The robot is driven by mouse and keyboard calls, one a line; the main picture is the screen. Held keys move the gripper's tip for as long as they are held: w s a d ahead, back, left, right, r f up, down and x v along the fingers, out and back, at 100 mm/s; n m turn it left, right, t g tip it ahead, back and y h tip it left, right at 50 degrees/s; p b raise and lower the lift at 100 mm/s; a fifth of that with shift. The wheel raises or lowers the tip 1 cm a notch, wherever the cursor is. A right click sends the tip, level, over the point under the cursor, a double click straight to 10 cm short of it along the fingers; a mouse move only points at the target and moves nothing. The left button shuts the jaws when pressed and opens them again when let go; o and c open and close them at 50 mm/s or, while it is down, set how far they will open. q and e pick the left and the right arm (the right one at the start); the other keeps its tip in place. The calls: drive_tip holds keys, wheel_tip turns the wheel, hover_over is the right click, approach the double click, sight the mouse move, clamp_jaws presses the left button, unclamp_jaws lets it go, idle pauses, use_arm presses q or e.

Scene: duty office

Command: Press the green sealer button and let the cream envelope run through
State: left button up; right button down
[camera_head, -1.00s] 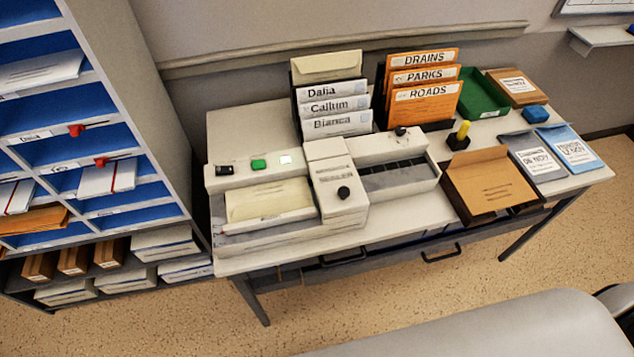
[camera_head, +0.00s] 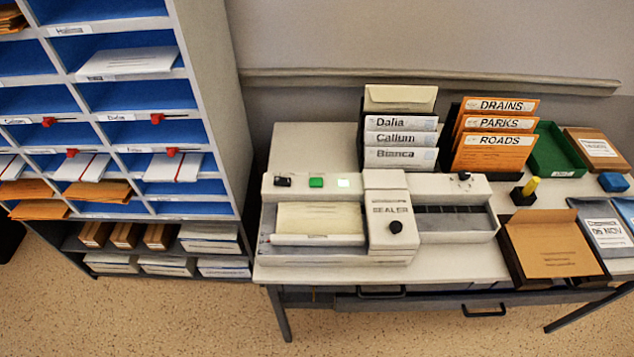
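The sealer (camera_head: 390,222) stands on the desk, a pale machine with "SEALER" printed on its middle housing. Its green button (camera_head: 316,182) is on the back ledge at the left, between a black switch and a lit whitish lamp (camera_head: 344,183). The cream envelope (camera_head: 319,218) lies flat in the left tray of the sealer, left of the middle housing. The right-hand tray (camera_head: 452,222) with dark rollers looks empty. Neither of my grippers is in view.
A blue pigeonhole rack (camera_head: 150,95) stands left of the desk (camera_head: 300,150). Behind the sealer are a name-labelled envelope rack (camera_head: 400,138) and orange folders (camera_head: 497,139). An open brown box (camera_head: 553,245), a stamp (camera_head: 526,190) and a green tray (camera_head: 556,152) are to the right.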

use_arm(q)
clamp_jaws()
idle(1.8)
